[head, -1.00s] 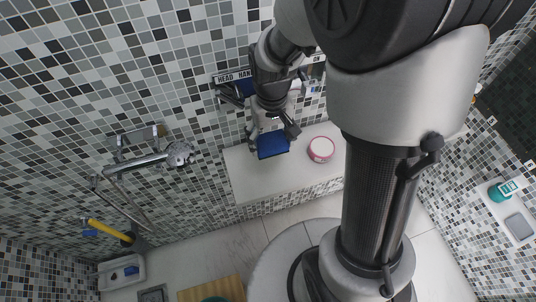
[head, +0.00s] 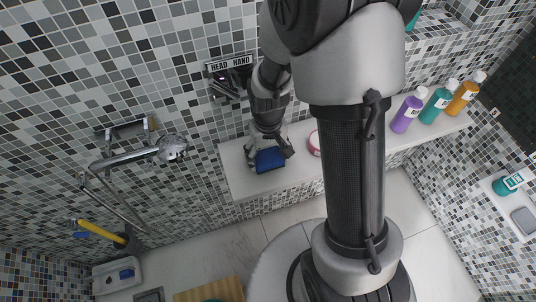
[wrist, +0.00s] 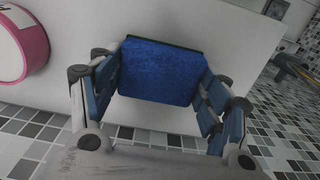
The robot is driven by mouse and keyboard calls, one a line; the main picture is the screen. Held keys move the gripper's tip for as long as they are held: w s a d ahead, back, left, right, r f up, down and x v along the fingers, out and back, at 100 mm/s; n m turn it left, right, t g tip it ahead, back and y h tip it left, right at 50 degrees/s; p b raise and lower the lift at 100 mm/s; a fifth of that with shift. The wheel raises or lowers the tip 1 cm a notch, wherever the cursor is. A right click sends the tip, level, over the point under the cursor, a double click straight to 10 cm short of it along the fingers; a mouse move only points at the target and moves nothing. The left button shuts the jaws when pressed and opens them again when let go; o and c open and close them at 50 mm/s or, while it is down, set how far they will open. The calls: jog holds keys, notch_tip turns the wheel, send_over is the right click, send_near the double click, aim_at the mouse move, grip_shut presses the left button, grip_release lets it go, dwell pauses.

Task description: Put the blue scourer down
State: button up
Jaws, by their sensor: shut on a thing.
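The blue scourer (head: 270,160) is a flat blue pad with a dark edge. In the head view it is at my gripper (head: 267,150), over the white ledge (head: 236,180). In the wrist view the scourer (wrist: 160,75) sits between the two blue-padded fingers of my gripper (wrist: 160,95), which are shut on it. The white ledge (wrist: 180,18) lies behind it. I cannot tell whether the scourer touches the ledge.
A pink-rimmed round tub (head: 314,143) stands on the ledge to the right, partly hidden by my arm; it also shows in the wrist view (wrist: 14,45). Several bottles (head: 436,105) stand farther right. A shower head (head: 172,148) juts from the wall at left.

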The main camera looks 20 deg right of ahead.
jog(key=shift+f, duration=0.1)
jog(key=shift+f, duration=0.15)
jog(key=o, duration=1)
notch_tip(320, 180, up, 13)
jog(key=p, duration=0.4)
notch_tip(320, 180, up, 10)
jog(key=r+t, duration=0.1)
jog(key=t, duration=0.1)
send_over(268, 157)
jog(key=s, duration=0.5)
jog(key=s+r+t, duration=0.2)
jog(key=s+r, duration=0.4)
jog(key=s, duration=0.4)
jog(key=shift+t, duration=0.3)
